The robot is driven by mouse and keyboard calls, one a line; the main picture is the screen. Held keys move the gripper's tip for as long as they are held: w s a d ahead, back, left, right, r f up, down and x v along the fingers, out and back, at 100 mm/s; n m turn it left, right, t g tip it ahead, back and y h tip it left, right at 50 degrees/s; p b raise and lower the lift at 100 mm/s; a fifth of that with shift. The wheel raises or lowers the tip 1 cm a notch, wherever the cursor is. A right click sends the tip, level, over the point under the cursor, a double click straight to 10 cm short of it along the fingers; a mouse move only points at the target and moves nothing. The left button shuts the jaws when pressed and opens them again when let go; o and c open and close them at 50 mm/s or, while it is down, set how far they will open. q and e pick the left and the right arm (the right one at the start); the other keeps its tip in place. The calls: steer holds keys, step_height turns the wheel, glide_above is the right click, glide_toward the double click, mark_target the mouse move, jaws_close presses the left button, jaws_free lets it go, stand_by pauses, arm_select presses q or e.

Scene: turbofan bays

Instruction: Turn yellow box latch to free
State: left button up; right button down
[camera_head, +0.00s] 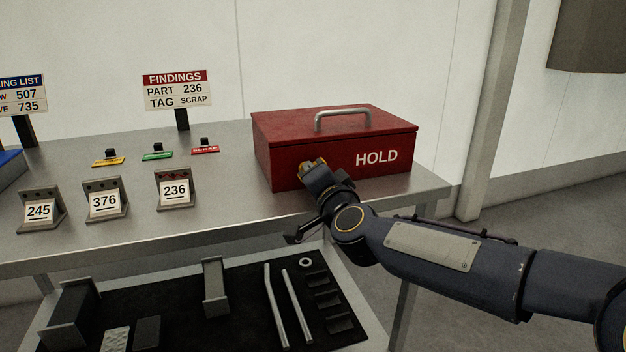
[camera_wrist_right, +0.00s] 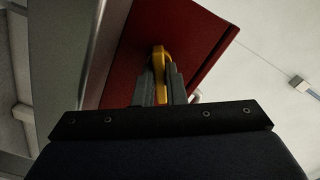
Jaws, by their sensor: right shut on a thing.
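The red box (camera_head: 334,143) marked HOLD stands closed on the right part of the metal table, with a grey handle on its lid. It also shows in the right wrist view (camera_wrist_right: 188,25). The yellow latch (camera_wrist_right: 159,65) is on the box's front face. In the head view only a bit of yellow (camera_head: 313,164) shows beside the fingers. My right gripper (camera_head: 316,170) is at the front face of the box, shut on the yellow latch, which sits between the two fingers (camera_wrist_right: 162,82). The fingers hide part of the latch. My left gripper is not in view.
The table (camera_head: 225,205) holds number stands (camera_head: 175,190) and small yellow, green and red tags (camera_head: 157,152) left of the box. A findings sign (camera_head: 178,90) stands behind. A lower shelf (camera_head: 235,300) carries rods and metal parts.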

steer(key=m, duration=0.2)
steer(key=m+b, duration=0.1)
steer(key=m, duration=0.1)
steer(key=m+b, duration=0.1)
steer(key=m, duration=0.1)
steer(key=shift+f, duration=0.25)
stand_by(0.3)
steer(key=c, duration=1.5)
jaws_free()
steer(key=shift+d+r, duration=0.1)
steer(key=v, duration=0.8)
